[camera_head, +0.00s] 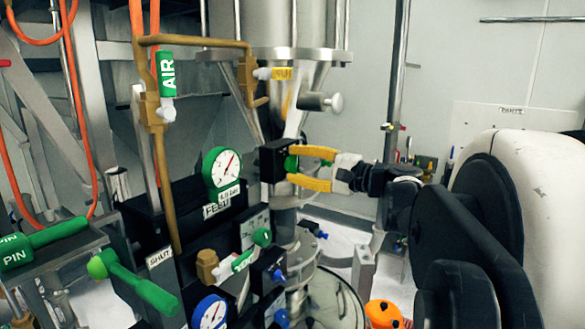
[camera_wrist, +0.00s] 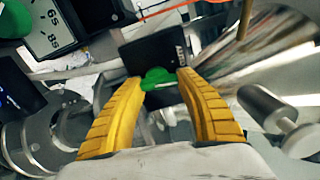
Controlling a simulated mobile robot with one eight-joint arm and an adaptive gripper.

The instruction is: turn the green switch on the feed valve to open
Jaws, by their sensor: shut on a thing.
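The green switch (camera_head: 291,163) sits on the face of a black box (camera_head: 271,162), just right of the green-rimmed gauge (camera_head: 222,168) with a FEED label below it. My gripper (camera_head: 294,166) reaches in from the right, one yellow finger above the switch and one below. In the wrist view, the green switch (camera_wrist: 158,78) lies between the two yellow fingertips (camera_wrist: 160,82), with the black box (camera_wrist: 154,58) behind it. My gripper is shut on the switch. The fingers hide part of the switch, and its exact angle is hard to tell.
A steel hopper (camera_head: 290,70) and its pipework stand behind the box. A silver knob (camera_head: 334,103) is above my gripper, and it shows at right in the wrist view (camera_wrist: 302,140). Green levers (camera_head: 130,280) and a brown pipe (camera_head: 165,185) crowd the left.

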